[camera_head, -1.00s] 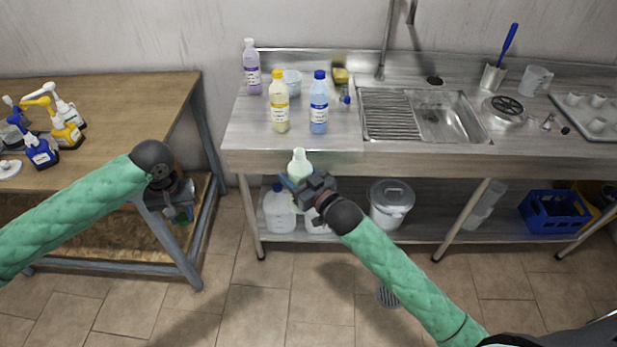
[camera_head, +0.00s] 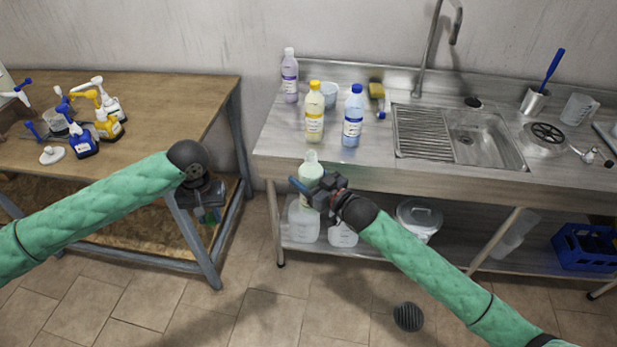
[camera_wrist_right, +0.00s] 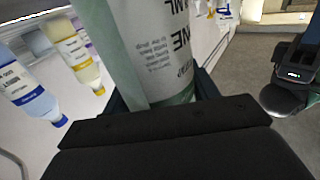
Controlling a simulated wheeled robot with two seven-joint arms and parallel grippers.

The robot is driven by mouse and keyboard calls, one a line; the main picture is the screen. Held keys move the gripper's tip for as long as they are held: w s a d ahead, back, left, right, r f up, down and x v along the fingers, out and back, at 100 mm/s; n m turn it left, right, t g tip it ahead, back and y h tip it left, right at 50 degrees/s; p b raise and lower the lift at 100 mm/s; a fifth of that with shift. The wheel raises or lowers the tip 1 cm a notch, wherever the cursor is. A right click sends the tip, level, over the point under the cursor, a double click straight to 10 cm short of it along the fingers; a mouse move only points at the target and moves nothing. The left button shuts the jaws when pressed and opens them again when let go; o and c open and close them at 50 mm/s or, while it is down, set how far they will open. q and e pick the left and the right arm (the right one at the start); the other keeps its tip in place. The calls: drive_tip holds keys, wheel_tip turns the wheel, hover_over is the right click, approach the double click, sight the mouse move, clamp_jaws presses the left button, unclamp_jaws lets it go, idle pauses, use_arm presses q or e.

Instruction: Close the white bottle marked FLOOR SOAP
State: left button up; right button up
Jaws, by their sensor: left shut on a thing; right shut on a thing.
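My right gripper (camera_head: 325,190) is shut on a pale green-white bottle (camera_head: 311,171) in front of the counter edge. The bottle stands roughly upright, narrow end up; I cannot tell whether it is capped. In the right wrist view its label (camera_wrist_right: 165,40) shows only part of a word ending in "NE". I cannot read FLOOR SOAP on any bottle. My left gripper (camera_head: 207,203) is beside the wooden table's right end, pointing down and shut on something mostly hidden. A white spray bottle (camera_head: 115,107) stands among others on the wooden table; its label is unreadable.
Purple (camera_head: 290,78), yellow (camera_head: 314,115) and blue (camera_head: 353,118) bottles stand on the steel counter (camera_head: 270,142), left of the sink (camera_head: 470,140). White jugs (camera_head: 303,222) and a lidded pot (camera_head: 420,215) sit on its lower shelf. The wooden table's (camera_head: 190,95) right part is bare.

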use_arm(q)
drive_tip(key=w+d+r+m, duration=0.1)
drive_tip(key=w+d+r, duration=0.3)
drive_tip(key=d+r, duration=0.35)
drive_tip(key=w+d+r+m, duration=0.1)
drive_tip(key=w+d+r, duration=0.45)
drive_tip(key=r, duration=0.35)
drive_tip(key=d+r+m, duration=0.1)
drive_tip(key=d+m, duration=0.1)
drive_tip(key=d, duration=0.5)
drive_tip(key=s+d+r+m, duration=0.1)
drive_tip(key=d+r+m, duration=0.1)
drive_tip(key=d, duration=0.5)
drive_tip(key=shift+r+m, duration=0.3)
drive_tip(key=shift+s, duration=0.1)
drive_tip(key=shift+a+f, duration=0.1)
drive_tip(key=shift+f, duration=0.05)
